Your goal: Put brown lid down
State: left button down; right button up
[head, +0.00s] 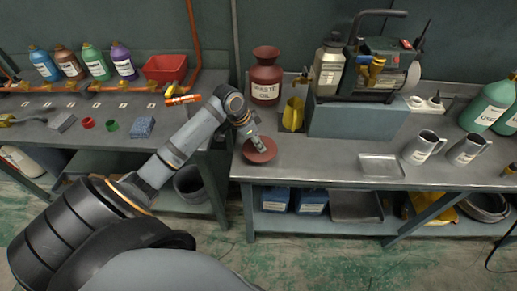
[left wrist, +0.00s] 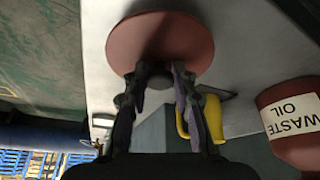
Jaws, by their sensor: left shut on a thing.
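The round brown lid (head: 262,151) is at the front left corner of the right bench in the head view. I cannot tell whether it touches the bench top. My left gripper (head: 257,141) is above it, shut on its knob. In the left wrist view the lid (left wrist: 160,32) spreads out beyond the fingers of the left gripper (left wrist: 158,76), which close around a dark knob. The red-brown waste oil can (head: 266,78) stands behind the lid; it also shows in the left wrist view (left wrist: 288,142). My right gripper is not in view.
A yellow jug (head: 293,114) stands right of the can, beside a blue-grey block (head: 350,119) carrying a machine. A shallow tray (head: 381,167) and two metal jugs (head: 420,148) are further right. Bench top between lid and tray is clear. A gap separates the left bench (head: 115,105).

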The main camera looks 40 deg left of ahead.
pick_arm(q)
jog(key=shift+w+f, duration=0.1)
jog(key=shift+f, duration=1.6)
jog(key=c, duration=1.1)
grip_release()
jog(key=shift+f, duration=0.1)
jog(key=p+v, duration=0.1)
jog(key=v, duration=0.9)
jog(key=shift+a+r, duration=0.15)
jog(key=shift+r, duration=0.15)
jog(key=shift+v, duration=0.85)
jog(key=shift+f, duration=0.1)
